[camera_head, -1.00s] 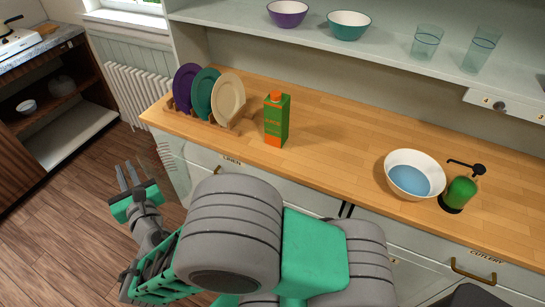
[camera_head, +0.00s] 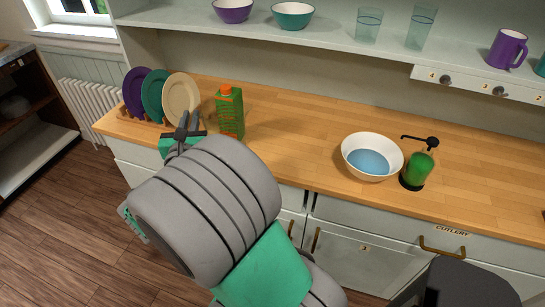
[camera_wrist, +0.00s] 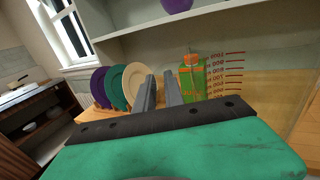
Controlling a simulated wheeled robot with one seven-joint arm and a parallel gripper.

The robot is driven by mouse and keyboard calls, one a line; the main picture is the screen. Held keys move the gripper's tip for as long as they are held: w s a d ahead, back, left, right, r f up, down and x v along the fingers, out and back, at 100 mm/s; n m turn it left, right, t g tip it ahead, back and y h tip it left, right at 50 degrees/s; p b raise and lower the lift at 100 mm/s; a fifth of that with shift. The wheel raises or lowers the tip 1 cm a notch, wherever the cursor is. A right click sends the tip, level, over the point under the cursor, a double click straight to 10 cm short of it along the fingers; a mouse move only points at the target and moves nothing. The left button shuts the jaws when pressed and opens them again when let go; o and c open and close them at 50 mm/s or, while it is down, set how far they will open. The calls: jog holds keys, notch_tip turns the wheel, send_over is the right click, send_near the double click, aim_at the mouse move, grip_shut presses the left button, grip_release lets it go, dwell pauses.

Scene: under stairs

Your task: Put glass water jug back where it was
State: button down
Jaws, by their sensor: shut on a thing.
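The glass water jug is clear and hard to make out. In the wrist view, its red measuring marks (camera_wrist: 236,75) show to the right of my fingers, and in the head view, red marks (camera_head: 229,118) lie across the green juice carton behind. My gripper (camera_head: 188,118) is at the counter's front edge, near the plates and the carton. Its two grey fingers also show in the wrist view (camera_wrist: 160,88), close together and shut on the jug. The jug's outline, its base and the exact grip point cannot be made out.
A green juice carton (camera_head: 230,96) and a rack of plates (camera_head: 181,97) stand on the wooden counter (camera_head: 290,135). A white bowl (camera_head: 372,157) and a green soap dispenser (camera_head: 418,168) stand to the right. A shelf (camera_head: 330,38) overhangs the back. The counter's middle is clear.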

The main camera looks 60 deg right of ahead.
jog(key=s+d+m+g+h+b, duration=0.2)
jog(key=s+d+m+g+h, duration=0.3)
jog(key=s+d, duration=0.8)
jog(key=w+d+f+g+y+b, duration=0.1)
jog(key=w+d+f+y, duration=0.1)
jog(key=d+f, duration=1)
jog(key=shift+w+d+f+n, duration=0.15)
jog(key=shift+w+f+n, duration=0.15)
jog(key=shift+w, duration=0.4)
jog(key=shift+f, duration=0.15)
jog(key=c, duration=1.4)
grip_release()
jog(key=shift+c, duration=0.2)
